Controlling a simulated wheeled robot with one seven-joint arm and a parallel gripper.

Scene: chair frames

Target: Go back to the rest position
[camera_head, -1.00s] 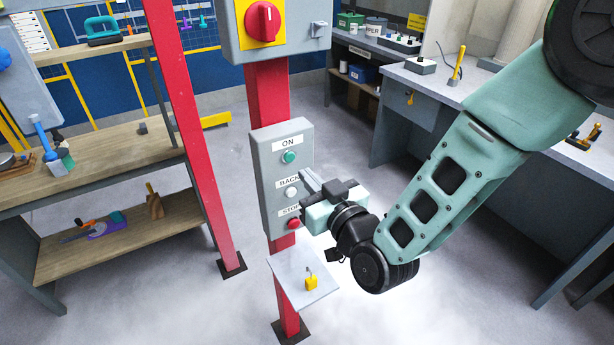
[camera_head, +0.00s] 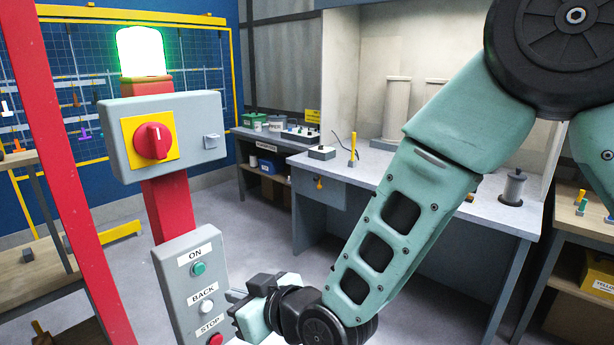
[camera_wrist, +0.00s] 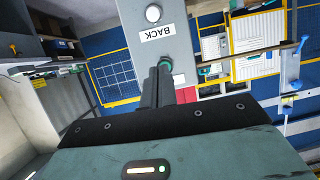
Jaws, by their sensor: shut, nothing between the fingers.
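My gripper (camera_head: 234,296) is shut and empty, at the right edge of the grey button panel (camera_head: 180,268) in the head view, near the height of its white BACK button (camera_head: 207,307). Whether the fingertips touch the panel cannot be told. The panel also has a green ON button (camera_head: 198,269) and a red STOP button (camera_head: 215,340) at the picture's bottom edge. In the wrist view my closed fingers (camera_wrist: 160,72) point at the panel, with the white button (camera_wrist: 153,13) and an upside-down BACK label beyond. They partly cover a green button (camera_wrist: 166,64).
A red post (camera_head: 172,208) carries the panel and a grey switch box (camera_head: 190,138) with a red knob (camera_head: 153,140). A green lamp (camera_head: 140,50) glows on top. A grey workbench (camera_head: 440,190) stands behind my arm. Open floor (camera_head: 258,235) lies between post and bench.

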